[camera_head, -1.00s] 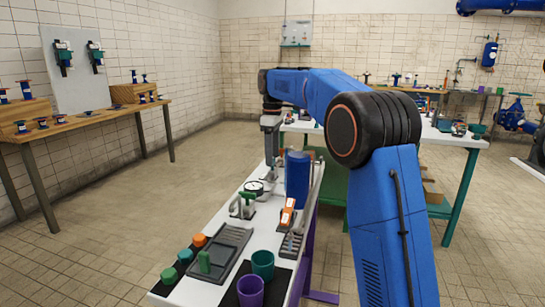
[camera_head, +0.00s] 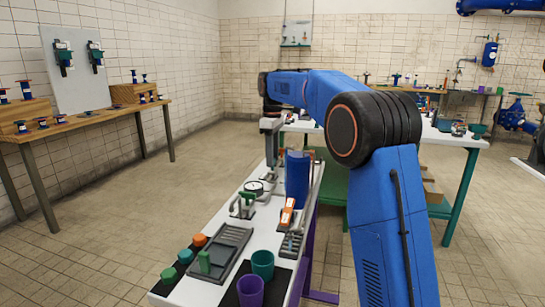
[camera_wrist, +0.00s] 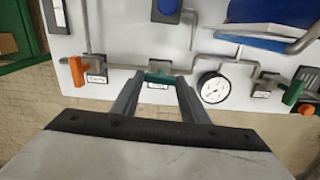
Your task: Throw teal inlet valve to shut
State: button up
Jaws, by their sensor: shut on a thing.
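The teal inlet valve (camera_wrist: 156,77) shows in the wrist view as a short teal handle on a grey pipe, just above a small white label. My gripper (camera_wrist: 159,78) has its two fingers on either side of this handle and is shut on it. The fingertips partly hide the valve body and the handle's ends. In the head view my gripper (camera_head: 270,165) points down over the far part of the white bench. The teal valve cannot be made out there.
In the wrist view, an orange-handled valve (camera_wrist: 77,70) stands to the left. A round gauge (camera_wrist: 213,87) is close by my right finger, and a green-handled valve (camera_wrist: 293,92) is farther right. A blue cylinder (camera_head: 297,178) stands beside my gripper on the white bench (camera_head: 222,214).

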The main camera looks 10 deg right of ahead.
jog(key=m, duration=0.4)
jog(key=shift+m, duration=0.3)
jog(key=m, duration=0.9)
jog(key=shift+m, duration=1.9)
jog(key=o, duration=1.1)
jog(key=shift+c, duration=0.2)
